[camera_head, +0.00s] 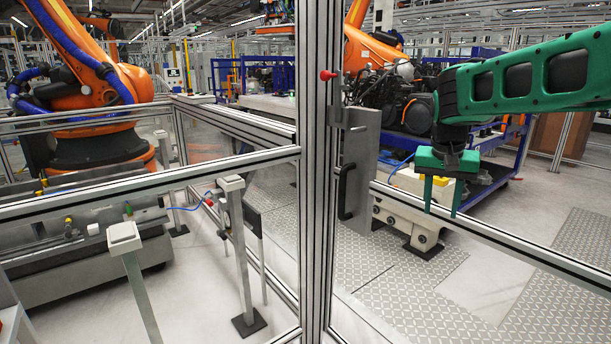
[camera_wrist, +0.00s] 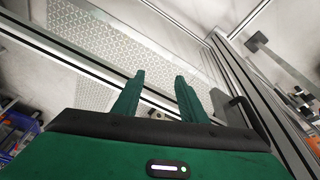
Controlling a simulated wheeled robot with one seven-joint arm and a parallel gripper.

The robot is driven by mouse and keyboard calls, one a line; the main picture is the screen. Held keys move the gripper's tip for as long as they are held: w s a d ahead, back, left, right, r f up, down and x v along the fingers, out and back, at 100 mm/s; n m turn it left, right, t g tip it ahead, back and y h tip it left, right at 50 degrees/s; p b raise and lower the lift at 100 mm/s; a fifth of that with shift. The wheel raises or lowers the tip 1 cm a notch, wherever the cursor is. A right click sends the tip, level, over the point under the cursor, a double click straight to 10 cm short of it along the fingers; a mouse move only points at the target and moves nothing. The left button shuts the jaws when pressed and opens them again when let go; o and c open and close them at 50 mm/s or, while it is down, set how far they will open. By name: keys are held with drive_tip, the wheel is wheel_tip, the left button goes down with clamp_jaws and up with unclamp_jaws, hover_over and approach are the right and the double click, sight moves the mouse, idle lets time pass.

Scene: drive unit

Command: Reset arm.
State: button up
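My gripper (camera_head: 440,196) is green and hangs from my green arm at the right of the head view. Its two fingers point down and stand apart with nothing between them. It appears in front of the glazed fence's horizontal rail. In the wrist view my gripper (camera_wrist: 158,90) also shows two parted green fingers with empty space between them. Whether the gripper touches the rail cannot be told.
An aluminium fence post (camera_head: 316,170) stands in the middle, with a door plate (camera_head: 362,165) and black handle (camera_head: 347,192) beside it. A rail (camera_head: 500,236) runs down to the right. Orange robots (camera_head: 95,95) stand behind the fence. Patterned floor plates (camera_head: 400,298) lie beyond the rail.

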drive_tip(key=s+a+f+n+t+y, duration=0.1)
drive_tip(key=s+a+f+n, duration=0.3)
drive_tip(key=s, duration=0.6)
drive_tip(key=s+d+f+n+t+y, duration=0.15)
drive_tip(key=s+f, duration=0.35)
drive_tip(key=s, duration=0.6)
drive_tip(key=s+d+f+m+g, duration=0.1)
drive_tip(key=s+d+m+g, duration=0.1)
drive_tip(key=s+d, duration=0.3)
drive_tip(key=s+d+f+m+g, duration=0.1)
drive_tip(key=s+d+m+g, duration=0.2)
drive_tip(key=s, duration=0.8)
drive_tip(key=d+m, duration=0.1)
drive_tip(key=d, duration=0.1)
drive_tip(key=shift+s+d, duration=0.2)
drive_tip(key=shift+d, duration=0.1)
drive_tip(key=shift+w+f, duration=0.2)
drive_tip(key=shift+w, duration=0.4)
